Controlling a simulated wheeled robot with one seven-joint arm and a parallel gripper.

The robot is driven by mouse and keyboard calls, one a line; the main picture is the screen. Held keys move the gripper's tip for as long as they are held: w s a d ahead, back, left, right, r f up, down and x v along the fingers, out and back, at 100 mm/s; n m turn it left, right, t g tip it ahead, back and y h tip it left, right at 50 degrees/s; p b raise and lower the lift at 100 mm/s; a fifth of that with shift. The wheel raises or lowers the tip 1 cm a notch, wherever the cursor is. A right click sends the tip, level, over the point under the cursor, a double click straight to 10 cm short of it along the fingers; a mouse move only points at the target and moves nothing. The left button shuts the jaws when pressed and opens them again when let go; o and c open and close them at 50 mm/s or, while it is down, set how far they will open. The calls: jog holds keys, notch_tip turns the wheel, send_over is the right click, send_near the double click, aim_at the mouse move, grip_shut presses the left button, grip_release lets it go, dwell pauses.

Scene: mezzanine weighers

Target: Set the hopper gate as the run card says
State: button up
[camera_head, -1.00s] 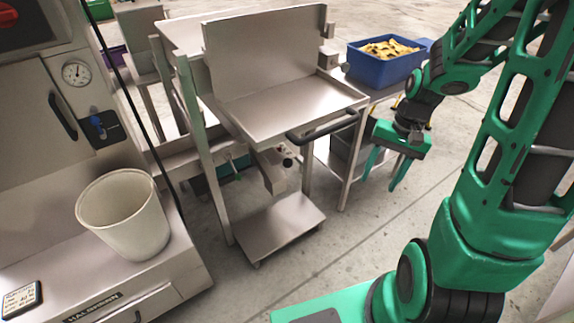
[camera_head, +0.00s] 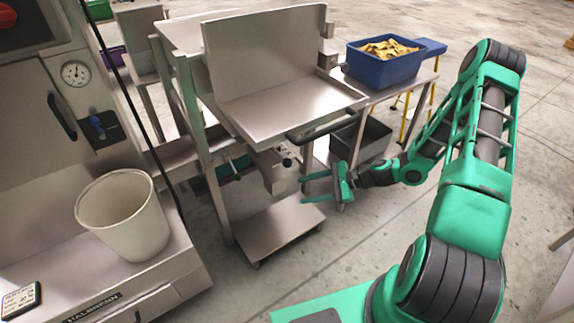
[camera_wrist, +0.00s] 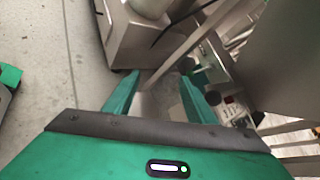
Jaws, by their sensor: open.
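A steel hopper-like tray (camera_head: 290,105) on a stand is in the middle of the head view, with a black bar handle (camera_head: 320,126) on its front edge. Below it is a steel mechanism with a small black knob (camera_head: 287,162). I cannot tell which part is the gate. My gripper (camera_head: 304,190) is open and empty, pointing left, low beside the stand's right side. In the wrist view its fingers (camera_wrist: 158,76) are spread, with steel framework beyond.
A blue bin (camera_head: 385,65) of yellowish pieces sits on a table behind. A low steel shelf (camera_head: 270,228) lies below. Open floor is at right.

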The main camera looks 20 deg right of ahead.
jog(key=w+f+m+t, duration=0.2)
jog(key=w+m+t, duration=0.2)
jog(key=m, duration=0.2)
jog(key=m+t+h, duration=0.2)
jog(key=m+t, duration=0.5)
jog(key=m, duration=0.2)
send_near(287, 163)
jog(key=w+f, duration=0.1)
jog(key=w, duration=0.1)
jog(key=x, duration=0.9)
jog(key=shift+w+f, duration=0.2)
jog(key=shift+f, duration=0.05)
